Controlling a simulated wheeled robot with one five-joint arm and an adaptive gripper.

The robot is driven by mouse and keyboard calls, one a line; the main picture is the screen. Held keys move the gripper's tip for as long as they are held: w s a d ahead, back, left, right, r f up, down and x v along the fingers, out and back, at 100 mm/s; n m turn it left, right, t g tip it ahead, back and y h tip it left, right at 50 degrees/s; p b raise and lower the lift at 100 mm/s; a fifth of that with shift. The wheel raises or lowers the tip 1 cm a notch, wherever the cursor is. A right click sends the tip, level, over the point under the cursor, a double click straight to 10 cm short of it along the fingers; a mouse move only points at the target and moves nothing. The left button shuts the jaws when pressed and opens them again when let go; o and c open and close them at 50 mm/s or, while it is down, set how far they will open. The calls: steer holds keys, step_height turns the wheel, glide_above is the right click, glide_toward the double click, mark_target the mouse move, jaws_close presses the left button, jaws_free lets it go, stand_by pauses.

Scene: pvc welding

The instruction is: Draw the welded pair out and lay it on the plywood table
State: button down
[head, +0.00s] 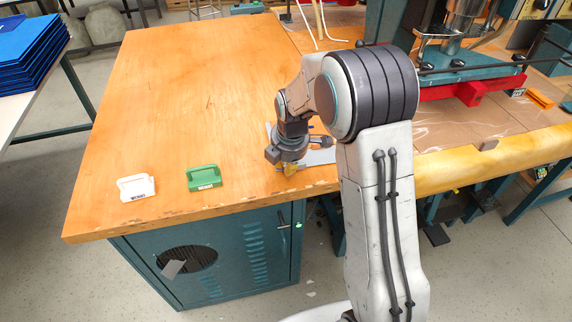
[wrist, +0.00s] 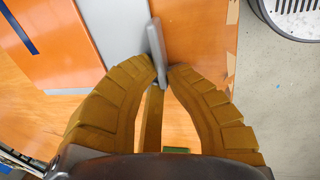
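My gripper (head: 290,168) is low over the front right part of the plywood table (head: 190,90). In the wrist view its two yellow-brown fingers (wrist: 161,70) come together on either side of a thin grey bar (wrist: 156,40), with both tips against it. A flat light grey sheet (head: 320,156) lies beside and partly behind the gripper, and it also shows in the wrist view (wrist: 112,28). An orange-brown panel with a blue stripe (wrist: 55,35) lies left of it there. I cannot tell which parts make up the welded pair; my arm hides some of this area.
A white handled block (head: 136,187) and a green handled block (head: 204,178) stand at the table's front left. The table's left and middle are clear. A teal and red press (head: 470,75) stands right, with a yellow padded edge (head: 480,160) before it.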

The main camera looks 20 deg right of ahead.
steer(key=c, duration=1.3)
jaws_free()
steer(key=shift+r, duration=0.1)
steer(key=v, duration=1.2)
steer(key=shift+s, duration=0.1)
